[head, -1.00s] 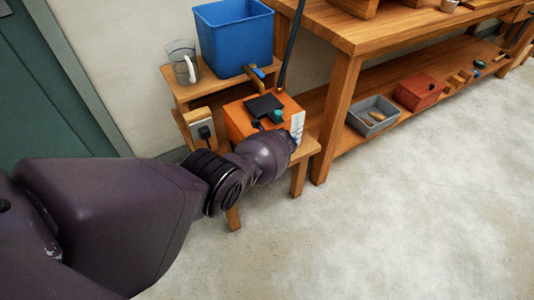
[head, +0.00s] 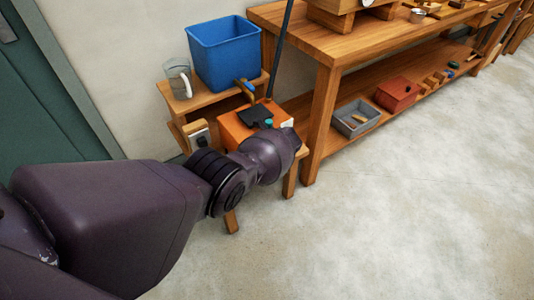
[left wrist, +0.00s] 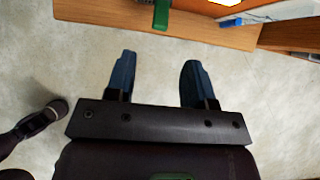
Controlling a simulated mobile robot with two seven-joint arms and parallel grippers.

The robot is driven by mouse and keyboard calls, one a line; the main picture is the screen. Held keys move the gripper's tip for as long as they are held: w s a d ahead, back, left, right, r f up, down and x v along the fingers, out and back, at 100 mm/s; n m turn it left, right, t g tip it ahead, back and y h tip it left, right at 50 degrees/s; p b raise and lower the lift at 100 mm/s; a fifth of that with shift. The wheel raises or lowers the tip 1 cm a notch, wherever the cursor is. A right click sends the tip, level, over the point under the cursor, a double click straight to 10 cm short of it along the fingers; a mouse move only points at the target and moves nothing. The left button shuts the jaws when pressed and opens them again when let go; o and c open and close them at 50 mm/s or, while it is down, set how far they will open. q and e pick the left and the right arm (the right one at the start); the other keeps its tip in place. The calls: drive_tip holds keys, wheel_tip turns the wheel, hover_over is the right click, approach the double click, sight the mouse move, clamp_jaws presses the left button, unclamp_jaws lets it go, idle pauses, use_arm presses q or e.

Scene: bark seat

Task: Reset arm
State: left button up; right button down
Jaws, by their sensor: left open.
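My left arm comes in from the left in the head view, and its dark purple wrist (head: 268,155) ends in front of the orange box. The gripper itself is hidden behind the wrist there. In the left wrist view my left gripper (left wrist: 158,78) is open, its two blue fingers well apart with nothing between them. Bare floor shows beneath and between the fingers. My right gripper is in neither view.
An orange box (head: 232,131) stands on a low wooden stand beside a blue bin (head: 225,52) and a clear jug (head: 177,78). A wooden workbench (head: 338,49) holds a grey tray (head: 340,129) and red box (head: 397,94) below. Floor at right is clear.

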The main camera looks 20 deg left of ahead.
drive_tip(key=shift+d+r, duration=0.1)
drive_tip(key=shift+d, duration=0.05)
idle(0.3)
use_arm(q)
drive_tip(key=w+d+r+n+t+h, duration=0.3)
drive_tip(key=w+d+r+n+t, duration=0.25)
drive_tip(key=w+r+n, duration=0.45)
drive_tip(key=s+a+r+n+t+h+p, duration=0.1)
drive_tip(key=s+r+n+t+h+p, duration=0.2)
drive_tip(key=s+r+n, duration=0.4)
drive_tip(key=s+a+r+n+t+p, duration=0.1)
drive_tip(key=s+a+n, duration=0.25)
drive_tip(key=s, duration=1.05)
drive_tip(key=s+a+r+n+t, duration=0.1)
drive_tip(key=s+a+n, duration=0.3)
drive_tip(key=s, duration=0.9)
drive_tip(key=s+a+f+g+p, duration=0.1)
drive_tip(key=s+f, duration=0.3)
drive_tip(key=s, duration=0.6)
drive_tip(key=s+a+f+g+p, duration=0.1)
drive_tip(key=s+a+f, duration=0.3)
drive_tip(key=s, duration=0.7)
drive_tip(key=shift+a+g+y, duration=0.2)
drive_tip(key=shift+g+y, duration=0.2)
drive_tip(key=shift+g, duration=0.35)
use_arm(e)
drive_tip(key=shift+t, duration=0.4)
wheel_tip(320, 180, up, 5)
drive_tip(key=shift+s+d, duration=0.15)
